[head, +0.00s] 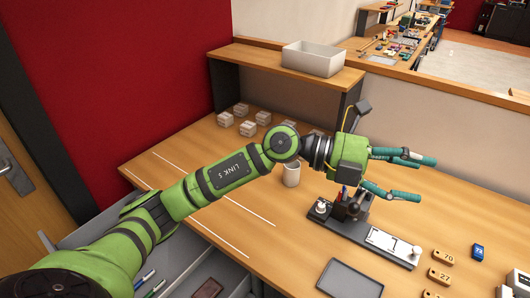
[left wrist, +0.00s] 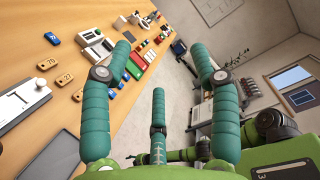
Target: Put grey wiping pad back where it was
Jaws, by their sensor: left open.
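The left wrist view also shows the open fingers (left wrist: 160,62). I cannot pick out a grey wiping pad for sure. A flat dark grey rectangle (head: 345,280) lies on the table at the front, below the gripper; I cannot tell whether it is a pad or a tray. It also shows in part in the left wrist view (left wrist: 52,160).
The marking fixture (head: 388,243) stands on the wooden table (head: 480,200) behind the dark rectangle. Numbered yellow tags (head: 440,276) and a blue tag (head: 477,252) lie to the right. A white cup (head: 291,174) stands behind my arm. An open drawer (head: 190,275) is at the front left.

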